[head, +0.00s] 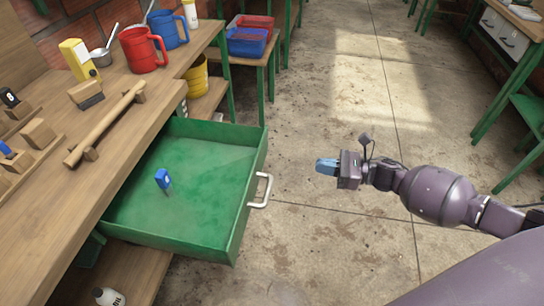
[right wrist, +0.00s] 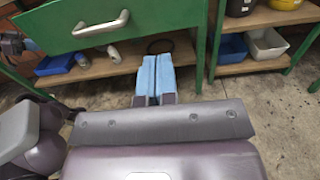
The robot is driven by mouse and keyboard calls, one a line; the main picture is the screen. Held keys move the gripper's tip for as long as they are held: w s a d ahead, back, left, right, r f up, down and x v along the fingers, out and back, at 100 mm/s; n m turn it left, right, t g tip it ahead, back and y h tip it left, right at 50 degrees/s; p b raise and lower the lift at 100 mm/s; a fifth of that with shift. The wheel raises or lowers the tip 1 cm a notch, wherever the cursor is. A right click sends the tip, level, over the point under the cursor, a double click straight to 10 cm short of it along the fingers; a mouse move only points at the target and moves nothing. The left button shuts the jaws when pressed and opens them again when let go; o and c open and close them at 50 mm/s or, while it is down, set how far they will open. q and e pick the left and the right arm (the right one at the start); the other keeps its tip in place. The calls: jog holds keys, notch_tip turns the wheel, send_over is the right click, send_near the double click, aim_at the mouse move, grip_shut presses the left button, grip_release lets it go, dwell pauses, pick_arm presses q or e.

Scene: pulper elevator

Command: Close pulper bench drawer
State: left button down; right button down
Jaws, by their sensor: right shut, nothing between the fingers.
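The green pulper bench drawer (head: 236,222) is pulled well out of the wooden bench (head: 110,115) in the head view. A silver bar handle (head: 262,190) is on its front. A small blue-handled tool (head: 163,179) lies inside the drawer. My right gripper (head: 324,166) is shut and empty, to the right of the handle and apart from it. In the right wrist view the drawer front (right wrist: 165,18) and its handle (right wrist: 101,25) are at the upper left, and the blue fingertips (right wrist: 154,75) are together below and right of the handle. My left gripper is not in view.
Red (head: 142,50) and blue (head: 168,29) jugs, a yellow device (head: 78,58) and a wooden bar (head: 105,122) are on the bench top. A lower shelf (head: 125,270) holds a white bottle (head: 108,297). Open concrete floor (head: 330,230) lies right of the drawer. A green-legged table (head: 508,40) stands at the right.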

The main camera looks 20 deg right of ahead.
aim_at(263, 157)
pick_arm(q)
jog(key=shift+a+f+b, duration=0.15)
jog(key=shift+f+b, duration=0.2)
pick_arm(e)
jog(key=x, duration=1.4)
jog(key=shift+w+a, duration=0.1)
